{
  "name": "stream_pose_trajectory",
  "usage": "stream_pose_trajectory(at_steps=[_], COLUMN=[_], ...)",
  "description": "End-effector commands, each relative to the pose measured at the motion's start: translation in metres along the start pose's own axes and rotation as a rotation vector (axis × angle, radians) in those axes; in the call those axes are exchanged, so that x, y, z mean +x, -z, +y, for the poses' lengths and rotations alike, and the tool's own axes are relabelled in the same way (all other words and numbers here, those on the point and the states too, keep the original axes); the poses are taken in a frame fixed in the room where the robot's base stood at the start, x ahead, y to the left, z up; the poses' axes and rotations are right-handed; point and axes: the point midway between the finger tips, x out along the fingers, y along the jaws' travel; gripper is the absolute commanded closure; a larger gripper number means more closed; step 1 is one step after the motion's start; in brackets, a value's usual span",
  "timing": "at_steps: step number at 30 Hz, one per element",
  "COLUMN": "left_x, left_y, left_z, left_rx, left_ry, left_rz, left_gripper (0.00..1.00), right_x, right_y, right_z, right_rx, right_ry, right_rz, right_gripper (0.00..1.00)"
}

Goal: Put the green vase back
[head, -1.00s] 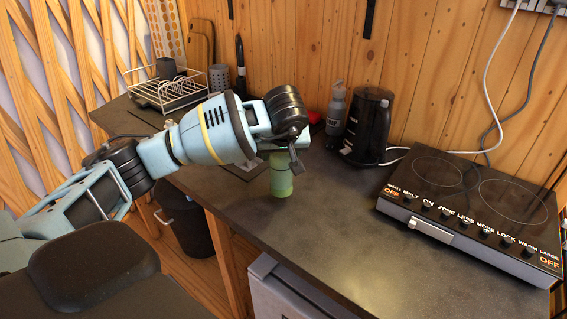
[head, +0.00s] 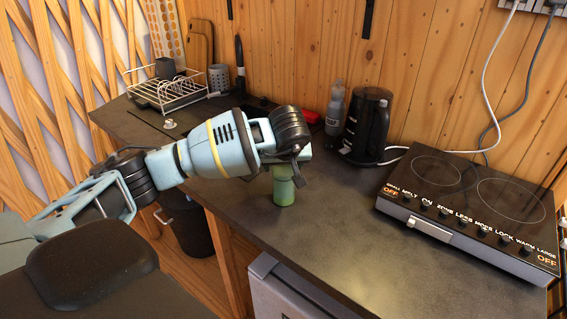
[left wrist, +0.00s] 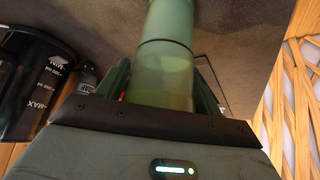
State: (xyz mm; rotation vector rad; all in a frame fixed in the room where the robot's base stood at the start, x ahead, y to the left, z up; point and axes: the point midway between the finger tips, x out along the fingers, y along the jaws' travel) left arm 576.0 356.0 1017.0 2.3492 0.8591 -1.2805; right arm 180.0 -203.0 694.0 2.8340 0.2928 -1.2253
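The green vase (head: 284,190) is upright over the middle of the dark counter, near its front edge. Its upper part is hidden behind my left gripper (head: 287,160). In the left wrist view the vase (left wrist: 165,75) stands between the two green fingers of my left gripper (left wrist: 163,85), which lie close along both its sides; the gripper looks shut on it. I cannot tell whether the vase's base touches the counter. My right gripper is not in view.
A black kettle (head: 368,125) and a grey bottle (head: 336,108) stand behind the vase at the wall. A hob (head: 470,205) is at the right, a dish rack (head: 168,92) at the back left. The counter (head: 345,225) is bare between vase and hob.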

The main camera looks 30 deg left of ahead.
Motion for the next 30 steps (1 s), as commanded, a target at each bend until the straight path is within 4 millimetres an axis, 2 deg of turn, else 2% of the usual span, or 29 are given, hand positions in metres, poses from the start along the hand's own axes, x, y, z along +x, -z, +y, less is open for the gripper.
stream_pose_trajectory(at_steps=[1, 3, 14, 19, 30], left_x=[0.000, 0.000, -0.004, -0.027, -0.098], left_y=[0.000, 0.000, 0.003, 0.004, 0.003], left_z=[0.000, 0.000, 0.000, 0.000, 0.000], left_rx=[0.000, 0.000, 0.000, 0.001, 0.001], left_ry=[0.000, 0.001, 0.000, -0.002, -0.002], left_rz=[0.000, 0.000, 0.001, 0.003, 0.003], left_gripper=[0.27, 0.18, 0.18, 0.18, 0.18], right_x=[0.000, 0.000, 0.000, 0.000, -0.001], right_y=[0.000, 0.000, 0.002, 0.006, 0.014], right_z=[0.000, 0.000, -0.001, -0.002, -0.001], right_rx=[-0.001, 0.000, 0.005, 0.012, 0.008], right_ry=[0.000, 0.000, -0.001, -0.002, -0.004], right_rz=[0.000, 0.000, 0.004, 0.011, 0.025], right_gripper=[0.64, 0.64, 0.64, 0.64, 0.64])
